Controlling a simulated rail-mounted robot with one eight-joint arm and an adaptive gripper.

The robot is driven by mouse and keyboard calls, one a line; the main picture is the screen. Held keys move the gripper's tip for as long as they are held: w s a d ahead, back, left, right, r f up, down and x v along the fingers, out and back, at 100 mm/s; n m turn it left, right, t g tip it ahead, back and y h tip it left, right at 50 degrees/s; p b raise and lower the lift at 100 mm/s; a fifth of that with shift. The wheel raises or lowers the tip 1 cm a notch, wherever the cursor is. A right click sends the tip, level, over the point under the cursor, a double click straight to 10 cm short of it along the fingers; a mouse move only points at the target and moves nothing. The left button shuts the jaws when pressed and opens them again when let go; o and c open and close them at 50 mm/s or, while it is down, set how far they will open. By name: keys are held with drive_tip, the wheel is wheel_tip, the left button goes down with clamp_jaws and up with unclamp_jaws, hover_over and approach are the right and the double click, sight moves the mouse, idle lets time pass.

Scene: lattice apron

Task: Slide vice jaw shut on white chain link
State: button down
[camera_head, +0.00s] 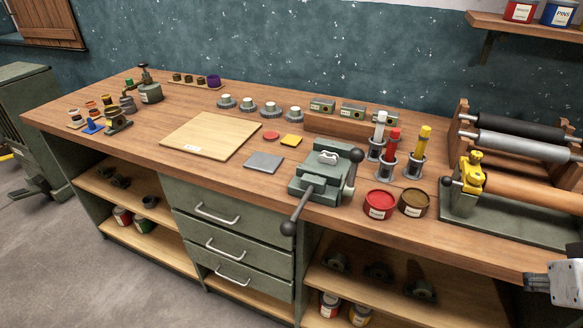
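The grey-green vice (312,186) stands at the front edge of the workbench, right of the middle. A dark bar handle with a ball end (288,228) sticks out at its front, and a lever with a dark knob stands on its right side. The small white chain link (327,157) is at the top of the vice, around the jaws. The gap between the jaws is too small to judge. My gripper (538,283) is partly in view at the lower right edge, far from the vice. Its finger opening cannot be made out.
Red (379,204) and brown (413,202) tins stand close to the right of the vice. Upright white, red and yellow tools (393,146) stand behind them. A roller machine (510,185) fills the right end. A grey plate (263,162) and wooden board (210,136) lie left.

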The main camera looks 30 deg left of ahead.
drive_tip(key=w+a+r+n+g+y+p, duration=0.1)
drive_tip(key=w+a+r+n+p, duration=0.2)
drive_tip(key=w+a+r+n, duration=0.25)
drive_tip(key=w+a+r+n+y+p, duration=0.1)
drive_tip(key=w+a+r+n+p, duration=0.1)
drive_tip(key=w+a+n, duration=0.55)
drive_tip(key=n+g+p, duration=0.3)
drive_tip(key=n+p, duration=0.4)
drive_tip(key=n, duration=0.8)
hover_over(295, 179)
drive_tip(key=w+d, duration=0.2)
drive_tip(key=d, duration=0.4)
drive_tip(key=s+a+f+n+h, duration=0.2)
drive_tip(key=s+a+f+n, duration=0.3)
drive_tip(key=s, duration=0.5)
drive_tip(key=x, duration=0.7)
drive_tip(key=p+x, duration=0.1)
drive_tip(key=x, duration=0.3)
drive_tip(key=shift+w+d+r, duration=0.1)
drive_tip(key=shift+w+d, duration=0.2)
drive_tip(key=w, duration=0.2)
drive_tip(key=shift+w+a+r, duration=0.2)
drive_tip(key=shift+w, duration=0.1)
drive_tip(key=shift+w+a+p, duration=0.15)
drive_tip(key=shift+w+p, duration=0.2)
drive_tip(key=shift+w, duration=0.3)
